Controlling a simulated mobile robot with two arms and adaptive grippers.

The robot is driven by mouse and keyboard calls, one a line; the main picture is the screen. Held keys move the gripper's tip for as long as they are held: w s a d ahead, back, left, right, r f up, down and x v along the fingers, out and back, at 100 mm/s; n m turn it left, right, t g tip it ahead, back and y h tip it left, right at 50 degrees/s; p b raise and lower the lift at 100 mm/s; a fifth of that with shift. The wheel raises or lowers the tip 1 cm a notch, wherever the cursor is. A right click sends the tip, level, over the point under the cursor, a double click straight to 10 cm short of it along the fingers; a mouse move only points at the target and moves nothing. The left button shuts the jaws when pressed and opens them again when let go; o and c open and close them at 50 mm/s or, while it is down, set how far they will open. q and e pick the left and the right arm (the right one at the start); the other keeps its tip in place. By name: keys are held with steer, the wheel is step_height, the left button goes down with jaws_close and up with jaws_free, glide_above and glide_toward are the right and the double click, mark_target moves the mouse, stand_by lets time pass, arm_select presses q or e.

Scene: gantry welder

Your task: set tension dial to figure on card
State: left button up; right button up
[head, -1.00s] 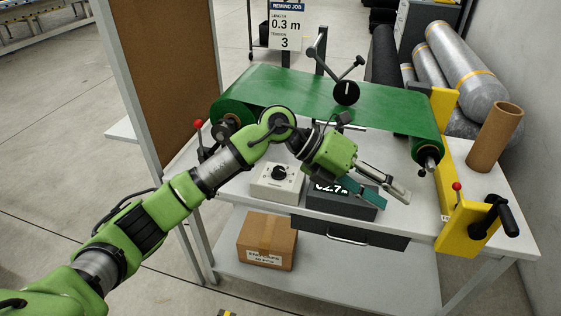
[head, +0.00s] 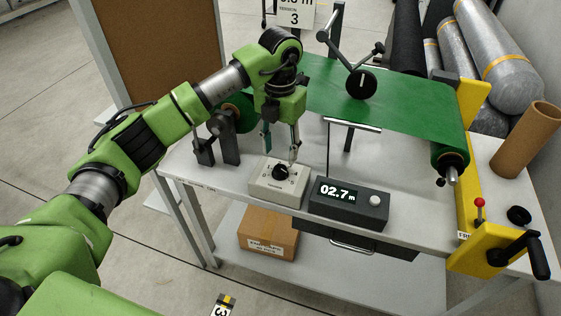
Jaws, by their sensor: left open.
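The tension dial is a black knob (head: 281,172) on a small cream box (head: 274,193) at the front left of the table. My left gripper (head: 279,154) points down just above and behind the knob, open and empty. One finger looks close to the knob; I cannot tell whether it touches. The knob's pointer setting is too small to read. The job card (head: 296,12) at the top edge is cut off, and its tension figure reads 3. My right gripper is not in view.
A dark counter box (head: 349,204) reading 02.7 m stands right of the dial box. Behind is green sheet (head: 390,100) on rollers, with a black measuring wheel (head: 361,84). A yellow bracket with a crank (head: 535,256) is at the right. A cardboard box (head: 268,232) sits on the lower shelf.

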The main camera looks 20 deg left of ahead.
mark_target(280, 168)
arm_select(q)
step_height(280, 168, down, 5)
steer(key=shift+f+p, duration=0.2)
steer(key=shift+p, duration=0.25)
steer(key=shift+f, duration=0.4)
steer(key=shift+c, duration=0.2)
steer(key=c, duration=1)
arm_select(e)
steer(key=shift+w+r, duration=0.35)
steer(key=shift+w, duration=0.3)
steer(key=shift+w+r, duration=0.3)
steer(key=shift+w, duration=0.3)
